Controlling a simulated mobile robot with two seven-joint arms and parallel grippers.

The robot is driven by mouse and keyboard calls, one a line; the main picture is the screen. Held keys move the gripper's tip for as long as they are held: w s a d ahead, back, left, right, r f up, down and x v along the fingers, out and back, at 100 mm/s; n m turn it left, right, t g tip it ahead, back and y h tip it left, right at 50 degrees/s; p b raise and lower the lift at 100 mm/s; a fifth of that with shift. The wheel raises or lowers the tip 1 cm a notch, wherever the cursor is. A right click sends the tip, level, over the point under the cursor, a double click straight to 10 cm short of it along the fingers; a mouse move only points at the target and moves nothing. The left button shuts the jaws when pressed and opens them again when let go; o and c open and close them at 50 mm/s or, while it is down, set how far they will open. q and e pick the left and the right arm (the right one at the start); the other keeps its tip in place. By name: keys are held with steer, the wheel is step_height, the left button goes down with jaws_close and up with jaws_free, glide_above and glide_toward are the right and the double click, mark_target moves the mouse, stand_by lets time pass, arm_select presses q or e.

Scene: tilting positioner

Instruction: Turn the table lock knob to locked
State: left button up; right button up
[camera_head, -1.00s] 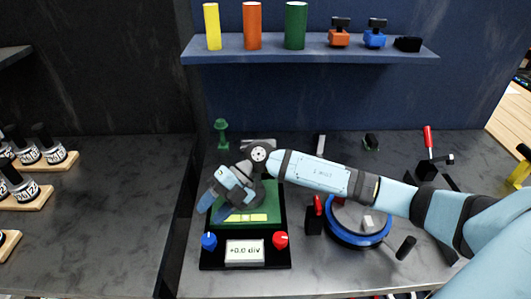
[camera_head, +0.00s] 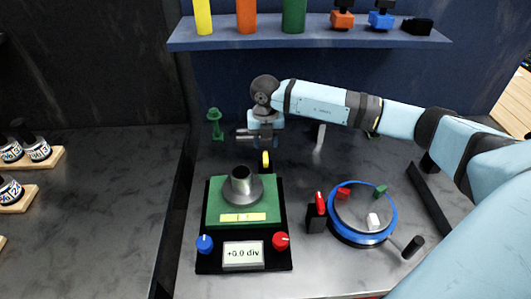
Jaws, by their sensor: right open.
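A round table with a blue rim (camera_head: 393,218) stands right of centre, with several small blocks on it. A red knob (camera_head: 320,203) on a black block stands at its left edge. A yellow knob-like piece (camera_head: 265,158) stands behind the green plate. No label shows which one is the table lock knob, and I cannot read a lock state. My right gripper (camera_head: 263,142) points down just above and behind the yellow piece. It is open; its fingers are small and hard to make out, and I cannot tell whether they touch anything. My left gripper is out of view.
The green tilting plate (camera_head: 220,203) carries a grey cylinder (camera_head: 241,188). In front are a blue knob (camera_head: 205,243), a red knob (camera_head: 281,241) and a display (camera_head: 243,254) reading about +0.0 div. A shelf (camera_head: 320,36) crosses the back. My right arm spans the right side.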

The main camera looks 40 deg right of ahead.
mark_target(266, 156)
step_height(266, 156, down, 6)
steer(key=shift+f+p, duration=0.1)
steer(key=shift+p, duration=0.2)
steer(key=shift+c, duration=0.4)
jaws_close()
